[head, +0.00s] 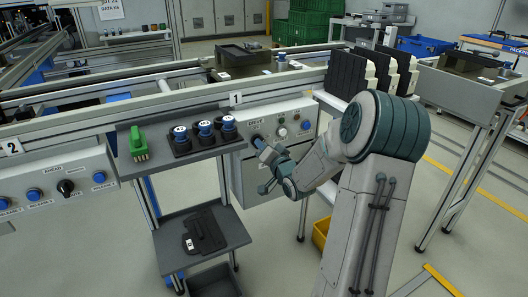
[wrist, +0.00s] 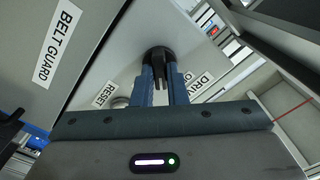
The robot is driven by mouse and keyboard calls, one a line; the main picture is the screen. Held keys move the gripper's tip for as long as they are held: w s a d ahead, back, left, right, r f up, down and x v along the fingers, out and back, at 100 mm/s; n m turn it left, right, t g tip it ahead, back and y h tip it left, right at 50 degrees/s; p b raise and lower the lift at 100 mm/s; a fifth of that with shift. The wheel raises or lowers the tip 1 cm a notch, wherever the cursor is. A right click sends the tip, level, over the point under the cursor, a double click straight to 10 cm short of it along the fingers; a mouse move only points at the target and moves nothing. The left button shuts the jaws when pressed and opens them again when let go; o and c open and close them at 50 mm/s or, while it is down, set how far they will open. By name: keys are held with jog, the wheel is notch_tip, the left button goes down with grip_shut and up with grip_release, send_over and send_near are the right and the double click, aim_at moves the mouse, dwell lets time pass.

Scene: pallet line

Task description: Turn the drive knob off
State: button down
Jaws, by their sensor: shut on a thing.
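The drive knob (wrist: 158,53) is black and round, mounted on the grey control panel (head: 292,109) of line 1. In the wrist view it sits between the two blue fingers of my gripper (wrist: 161,72), which are shut on it. In the head view my gripper (head: 258,142) reaches the left part of the panel, below the drive label, and hides the knob. The drive label (wrist: 204,84) is partly cut off by a finger, so I cannot read which setting the knob points to.
A reset label (wrist: 104,94) and a round button (wrist: 120,102) are close left of the fingers. A belt guard plate (wrist: 57,45) stands beside them. A shelf with blue-topped parts (head: 205,128) and a green item (head: 138,143) is left of my gripper. Black-and-white bins (head: 345,73) stand above the panel.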

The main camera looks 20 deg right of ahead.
jog(key=shift+f+n+b, duration=0.15)
jog(key=shift+n+b, duration=3.2)
jog(key=shift+n, duration=0.95)
jog(key=c, duration=1.4)
grip_release()
jog(key=shift+c, duration=0.2)
jog(key=s+p, duration=0.2)
jog(key=s, duration=1.2)
jog(key=shift+d+p, duration=0.25)
jog(key=shift+p, duration=0.1)
jog(key=shift+w, duration=0.1)
